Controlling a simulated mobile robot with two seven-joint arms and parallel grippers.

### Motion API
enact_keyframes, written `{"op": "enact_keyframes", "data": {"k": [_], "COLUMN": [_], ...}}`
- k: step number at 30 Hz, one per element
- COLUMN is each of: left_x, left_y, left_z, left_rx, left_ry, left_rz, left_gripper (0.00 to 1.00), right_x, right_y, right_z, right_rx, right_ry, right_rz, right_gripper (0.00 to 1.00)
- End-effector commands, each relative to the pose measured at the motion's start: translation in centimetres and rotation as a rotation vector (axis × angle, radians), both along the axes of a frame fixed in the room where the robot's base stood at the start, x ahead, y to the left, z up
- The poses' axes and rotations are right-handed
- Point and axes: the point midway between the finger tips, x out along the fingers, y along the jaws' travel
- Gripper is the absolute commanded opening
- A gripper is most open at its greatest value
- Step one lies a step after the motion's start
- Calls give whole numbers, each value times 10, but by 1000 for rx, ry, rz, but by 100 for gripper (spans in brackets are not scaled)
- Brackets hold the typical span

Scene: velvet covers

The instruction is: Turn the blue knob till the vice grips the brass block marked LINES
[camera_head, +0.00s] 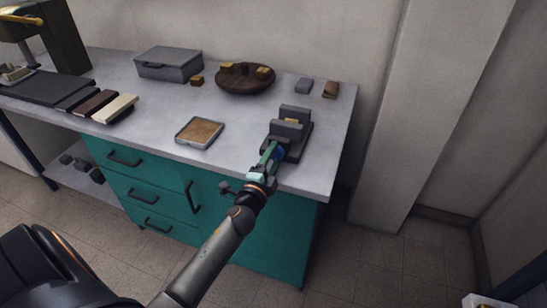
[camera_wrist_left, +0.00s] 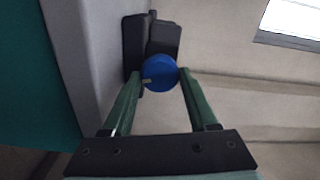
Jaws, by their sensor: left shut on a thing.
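The dark grey vice (camera_head: 291,132) stands near the right end of the grey bench top. A small brass block (camera_head: 291,121) shows between its jaws in the head view; its marking is too small to read, and I cannot tell whether the jaws touch it. The blue knob (camera_head: 279,153) is on the vice's near side. It also shows in the left wrist view (camera_wrist_left: 160,74), with a small yellowish mark at its left. My left gripper (camera_head: 273,152) has its green fingers on either side of the knob, shut on it. My right gripper is not in view.
A shallow tray (camera_head: 179,138) lies left of the vice. A round dark wooden dish (camera_head: 243,87) with brass blocks stands behind. A grey box (camera_head: 168,66) is at the back. Two small blocks, grey (camera_head: 304,86) and brown (camera_head: 330,89), lie back right. Teal drawers (camera_head: 150,196) are below.

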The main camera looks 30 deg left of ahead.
Motion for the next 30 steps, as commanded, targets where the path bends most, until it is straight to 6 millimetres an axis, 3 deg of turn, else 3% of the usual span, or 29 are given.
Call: {"op": "enact_keyframes", "data": {"k": [9,10,17,26,30], "left_x": [1,1,0,-2,-13], "left_y": [0,0,0,0,-4], "left_z": [2,2,1,0,-1], "left_rx": [2,2,1,-1,-2], "left_ry": [-4,-4,-2,0,0], "left_rz": [0,0,-1,0,0], "left_gripper": [4,62,88,89,89], "right_x": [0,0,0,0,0], "right_y": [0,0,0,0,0], "right_z": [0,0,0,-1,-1], "right_rx": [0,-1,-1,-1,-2], "right_ry": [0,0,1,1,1], "right_rz": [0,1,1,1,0], "right_gripper": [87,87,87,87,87]}}
